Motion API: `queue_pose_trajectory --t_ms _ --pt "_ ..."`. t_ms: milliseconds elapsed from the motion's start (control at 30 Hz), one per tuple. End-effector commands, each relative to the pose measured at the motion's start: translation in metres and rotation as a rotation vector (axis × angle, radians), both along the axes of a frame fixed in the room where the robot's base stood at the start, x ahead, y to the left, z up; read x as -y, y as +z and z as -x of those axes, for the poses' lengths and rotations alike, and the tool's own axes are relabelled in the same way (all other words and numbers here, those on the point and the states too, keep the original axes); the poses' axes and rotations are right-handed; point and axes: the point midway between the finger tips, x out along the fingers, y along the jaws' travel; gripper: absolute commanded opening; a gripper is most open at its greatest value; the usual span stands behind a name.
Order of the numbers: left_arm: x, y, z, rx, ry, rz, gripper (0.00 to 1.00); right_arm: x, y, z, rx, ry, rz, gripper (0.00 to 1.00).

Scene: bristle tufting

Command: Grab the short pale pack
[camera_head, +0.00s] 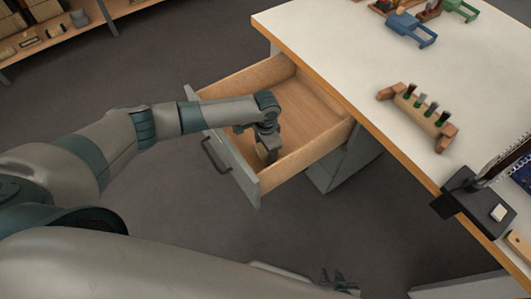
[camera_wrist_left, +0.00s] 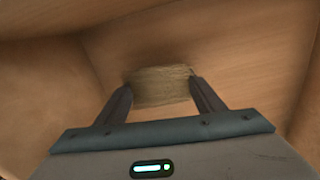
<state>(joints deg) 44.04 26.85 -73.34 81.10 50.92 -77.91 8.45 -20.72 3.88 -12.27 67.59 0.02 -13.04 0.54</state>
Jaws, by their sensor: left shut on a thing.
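The short pale pack (camera_wrist_left: 162,87) is a straw-coloured, bundle-like block in the left wrist view, between the two dark fingers. My left gripper (camera_head: 267,147) reaches down into the open drawer (camera_head: 312,115); its fingers also show in the left wrist view (camera_wrist_left: 162,97), shut on the pack from both sides. The pack is close to the wooden drawer surfaces; I cannot tell whether it touches the floor. In the head view the pack is mostly hidden by the gripper. My right gripper (camera_head: 340,283) shows only in part at the bottom edge, and its fingers are unclear.
The drawer front (camera_head: 222,152) with its dark handle stands out from under the pale worktop (camera_head: 350,60). A wooden holder with dark tufts (camera_head: 420,108), a blue clamp-like tool (camera_head: 410,27) and a black device (camera_head: 482,200) are on top. A shelf (camera_head: 60,40) stands upper left.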

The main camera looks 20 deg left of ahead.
Motion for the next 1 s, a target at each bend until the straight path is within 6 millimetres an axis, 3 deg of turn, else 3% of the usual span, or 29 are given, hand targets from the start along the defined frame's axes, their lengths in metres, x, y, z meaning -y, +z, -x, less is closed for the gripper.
queue_pose_trajectory --t_ms 367,800,1000 --pt "0.000 0.016 -0.001 0.001 0.000 0.001 0.40 0.000 -0.002 0.002 -0.006 0.000 0.001 0.31" --pt "0.000 0.084 -0.001 0.001 0.000 0.001 0.40 0.001 -0.004 0.002 -0.016 -0.002 0.003 0.31" --pt "0.000 0.099 -0.001 0.001 0.000 0.000 0.40 0.002 -0.004 0.002 -0.023 -0.003 0.005 0.31"
